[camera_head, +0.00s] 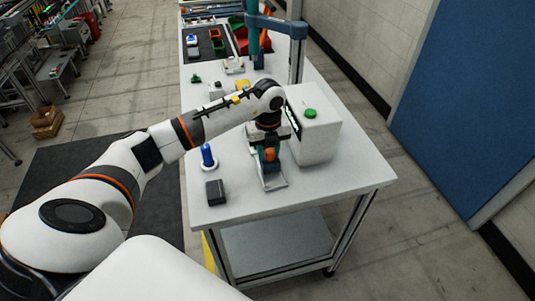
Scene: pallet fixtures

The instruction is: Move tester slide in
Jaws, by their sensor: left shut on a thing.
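The tester is a white box (325,135) with a green button (310,113) on top, standing on the right side of the white table. The tester slide (272,183) is a grey fixture in front of the box's left side, with a teal and orange part on it. My left arm reaches over from the left, and its gripper (268,147) points down at the slide, shut on it. The arm's wrist hides most of the fingers, so the exact contact is hard to see. My right gripper is not in view.
On the white table (335,178), a blue-and-white upright object (207,157) and a dark grey block (215,192) stand left of the slide. A blue post frame (297,50) stands behind the tester. The table's front right corner is clear.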

